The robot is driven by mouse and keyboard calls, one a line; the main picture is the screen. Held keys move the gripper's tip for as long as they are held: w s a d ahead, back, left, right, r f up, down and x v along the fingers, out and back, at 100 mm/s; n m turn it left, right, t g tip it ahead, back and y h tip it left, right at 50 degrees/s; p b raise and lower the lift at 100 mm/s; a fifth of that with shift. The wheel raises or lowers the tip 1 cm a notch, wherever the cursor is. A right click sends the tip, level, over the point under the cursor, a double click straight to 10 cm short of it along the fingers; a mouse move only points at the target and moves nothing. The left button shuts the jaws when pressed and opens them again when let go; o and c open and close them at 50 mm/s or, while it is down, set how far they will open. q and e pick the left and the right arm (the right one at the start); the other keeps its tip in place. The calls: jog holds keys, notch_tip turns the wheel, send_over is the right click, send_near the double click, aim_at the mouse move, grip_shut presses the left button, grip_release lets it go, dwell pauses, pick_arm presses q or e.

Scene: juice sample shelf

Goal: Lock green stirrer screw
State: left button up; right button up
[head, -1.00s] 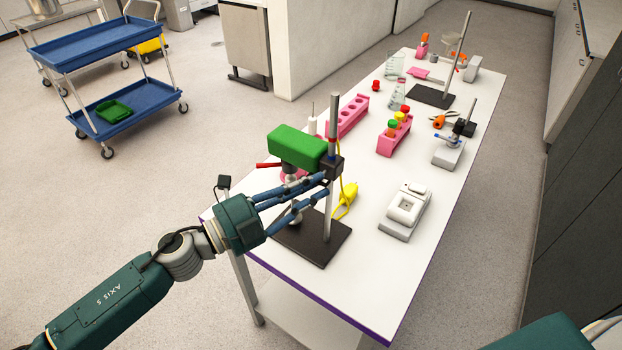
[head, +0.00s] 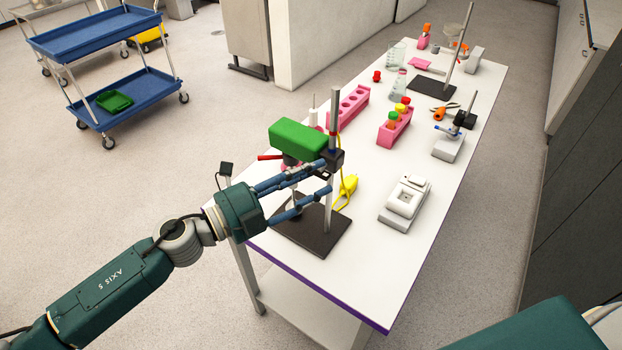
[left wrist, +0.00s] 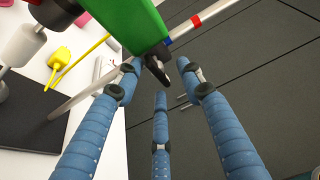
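The green stirrer (head: 299,138) is clamped to an upright rod on a black base (head: 318,240) at the near end of the bench. A black clamp (head: 335,160) joins its body to the rod. In the left wrist view, the green body (left wrist: 118,22) is at the top, and a dark screw (left wrist: 158,70) sticks out below it. My left gripper (head: 327,176) has its blue fingers spread beside the clamp and rod, just under the stirrer. In the left wrist view, the screw lies between the fingertips (left wrist: 160,80), with no clear contact. My right gripper is out of view.
A yellow tool (head: 346,188) with a cable lies behind the rod. A white scale (head: 405,200) stands to the right, and pink tube racks (head: 394,128) stand further back. The bench's front corner is bare. A blue cart (head: 95,45) stands far left.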

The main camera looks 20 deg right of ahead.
pick_arm(q)
jog(key=shift+f, duration=0.1)
jog(key=shift+s+a+f, duration=0.1)
jog(key=shift+a, duration=0.35)
jog(key=v, duration=1.1)
